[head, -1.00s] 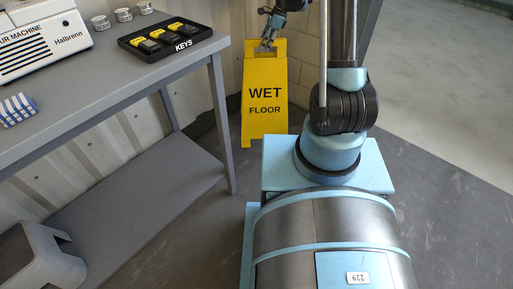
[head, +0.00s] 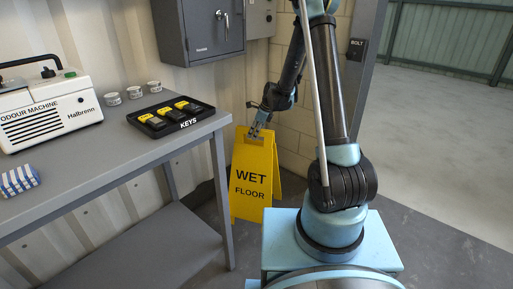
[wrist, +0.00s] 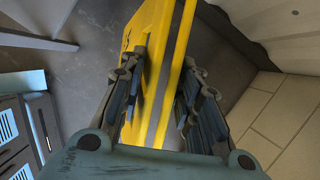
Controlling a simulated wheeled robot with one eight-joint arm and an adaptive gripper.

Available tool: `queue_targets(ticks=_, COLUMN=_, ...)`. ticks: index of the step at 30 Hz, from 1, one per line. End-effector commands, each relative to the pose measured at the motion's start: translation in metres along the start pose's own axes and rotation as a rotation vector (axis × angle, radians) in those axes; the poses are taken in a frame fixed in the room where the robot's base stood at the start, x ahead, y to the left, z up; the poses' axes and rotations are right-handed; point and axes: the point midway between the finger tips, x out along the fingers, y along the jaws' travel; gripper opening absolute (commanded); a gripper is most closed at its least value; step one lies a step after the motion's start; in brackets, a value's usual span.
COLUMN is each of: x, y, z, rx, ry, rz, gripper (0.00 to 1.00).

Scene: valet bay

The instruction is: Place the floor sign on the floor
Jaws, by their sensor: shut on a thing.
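The yellow floor sign (head: 250,184), marked WET FLOOR, is upright beside the right end of the grey table, near the corner of the walls. Its two panels are slightly apart at the bottom. My gripper (head: 258,129) is shut on its top edge. In the wrist view the fingers of my gripper (wrist: 163,88) lie on both sides of the yellow sign (wrist: 150,122). I cannot tell whether its lower edge touches the dark grey floor (head: 425,240).
Wall cabinets hang behind. Open floor lies to the right.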

Motion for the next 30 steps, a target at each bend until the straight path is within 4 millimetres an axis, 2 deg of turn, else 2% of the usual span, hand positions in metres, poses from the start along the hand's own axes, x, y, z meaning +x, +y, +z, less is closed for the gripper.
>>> queue_targets(ticks=8, x=0.011, y=0.000, z=-0.004, rx=0.000, ry=0.000, rz=0.000, gripper=0.00)
queue_targets(ticks=18, x=0.041, y=-0.001, z=-0.017, rx=0.000, ry=-0.001, rz=0.000, gripper=0.00)
queue_targets(ticks=29, x=0.044, y=0.000, z=-0.019, rx=0.000, ry=0.000, rz=0.000, gripper=0.00)
queue_targets(ticks=30, x=0.044, y=0.000, z=-0.019, rx=0.000, ry=0.000, rz=0.000, gripper=0.37)
